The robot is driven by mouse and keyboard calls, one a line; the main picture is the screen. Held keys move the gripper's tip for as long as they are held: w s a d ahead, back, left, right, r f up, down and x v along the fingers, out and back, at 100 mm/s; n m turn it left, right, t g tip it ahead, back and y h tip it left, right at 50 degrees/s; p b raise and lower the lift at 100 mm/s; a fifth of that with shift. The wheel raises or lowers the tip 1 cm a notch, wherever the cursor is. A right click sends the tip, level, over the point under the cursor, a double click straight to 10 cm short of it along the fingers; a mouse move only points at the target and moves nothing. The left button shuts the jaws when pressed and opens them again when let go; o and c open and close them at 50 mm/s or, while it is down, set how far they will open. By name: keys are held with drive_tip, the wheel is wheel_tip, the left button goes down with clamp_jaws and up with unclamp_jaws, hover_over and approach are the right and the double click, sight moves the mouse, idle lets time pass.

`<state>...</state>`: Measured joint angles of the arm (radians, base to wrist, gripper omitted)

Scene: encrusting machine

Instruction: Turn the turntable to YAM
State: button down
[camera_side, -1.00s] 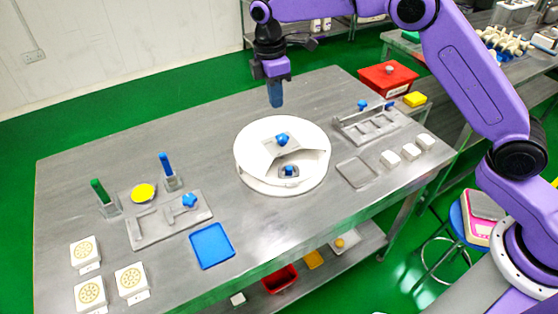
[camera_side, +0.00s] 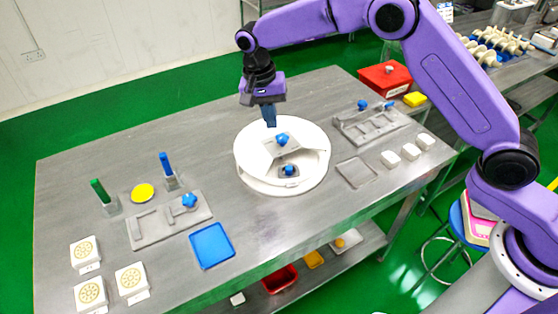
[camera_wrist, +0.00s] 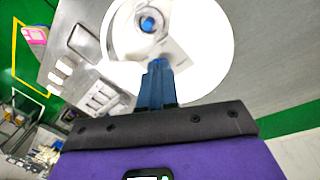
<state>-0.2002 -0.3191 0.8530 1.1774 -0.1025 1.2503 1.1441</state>
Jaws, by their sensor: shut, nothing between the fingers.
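The white round turntable (camera_side: 246,170) stands on the metal table, and it also shows in the wrist view (camera_wrist: 215,55). A blue knob (camera_side: 282,139) sits on the raised plate at its middle. A second blue piece (camera_side: 289,170) shows in the opening of its cover, and a blue knob shows in the wrist view (camera_wrist: 148,24). My gripper (camera_side: 271,123) is shut and empty, with its blue fingertips just above the turntable's far rim. In the wrist view my gripper (camera_wrist: 157,70) covers part of the disc. I cannot read any YAM label.
Right of the turntable are a grey fixture (camera_side: 372,127), a shallow tray (camera_side: 357,172) and white blocks (camera_side: 409,151). At left are a blue tray (camera_side: 211,245), a grey fixture with a blue star knob (camera_side: 189,200) and upright green (camera_side: 100,191) and blue (camera_side: 165,163) sticks.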

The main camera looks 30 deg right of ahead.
sight(279, 171)
drive_tip(key=s+f+m, duration=0.1)
drive_tip(key=f+m, duration=0.3)
drive_tip(key=m, duration=0.1)
drive_tip(key=s+f+m, duration=0.1)
drive_tip(key=f+m, duration=0.3)
drive_tip(key=m, duration=0.1)
drive_tip(key=s+f+m, duration=0.1)
drive_tip(key=f+m, duration=0.3)
drive_tip(key=m, duration=0.2)
drive_tip(key=shift+d+f+h, duration=0.3)
